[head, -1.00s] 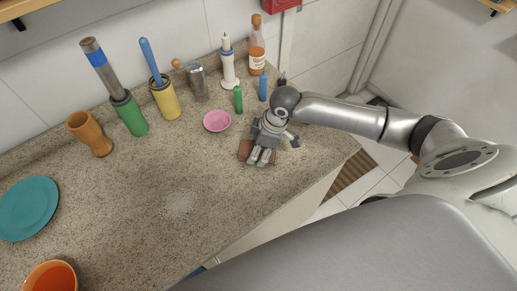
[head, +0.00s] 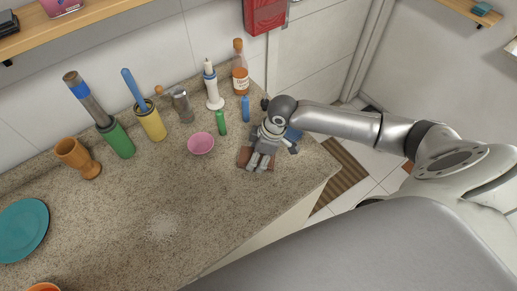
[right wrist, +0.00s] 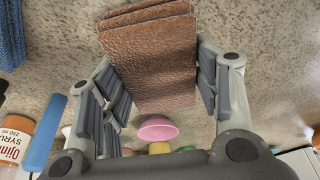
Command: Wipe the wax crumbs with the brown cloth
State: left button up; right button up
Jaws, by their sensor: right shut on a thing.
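The brown cloth (head: 246,156) is a folded, layered piece near the right end of the counter. My right gripper (head: 257,166) points down and is shut on the cloth. In the right wrist view the cloth (right wrist: 150,60) sticks out between the two fingers. I cannot tell whether it touches the counter. The wax crumbs (head: 161,228) show as a faint pale patch on the speckled counter, at the front, left of and apart from the cloth. My left gripper is not in view.
A teal plate (head: 22,230) is at left. The counter between cloth and crumbs is clear.

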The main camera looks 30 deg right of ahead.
notch_tip(320, 180, up, 2)
jog(key=shift+a+r+p, duration=0.1)
jog(key=shift+a+p, duration=0.05)
jog(key=shift+p, duration=0.55)
jog(key=shift+r+p, duration=0.25)
jog(key=shift+p, duration=0.15)
jog(key=shift+w+d+r+p, duration=0.15)
jog(key=shift+d+r+p, duration=0.15)
jog(key=shift+r, duration=0.55)
jog(key=shift+a+r, duration=0.15)
jog(key=shift+r, duration=0.1)
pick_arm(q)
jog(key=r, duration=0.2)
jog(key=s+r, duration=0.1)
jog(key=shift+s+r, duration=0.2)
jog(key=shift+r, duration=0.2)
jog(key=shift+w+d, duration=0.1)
pick_arm(e)
jog(key=shift+f, duration=0.1)
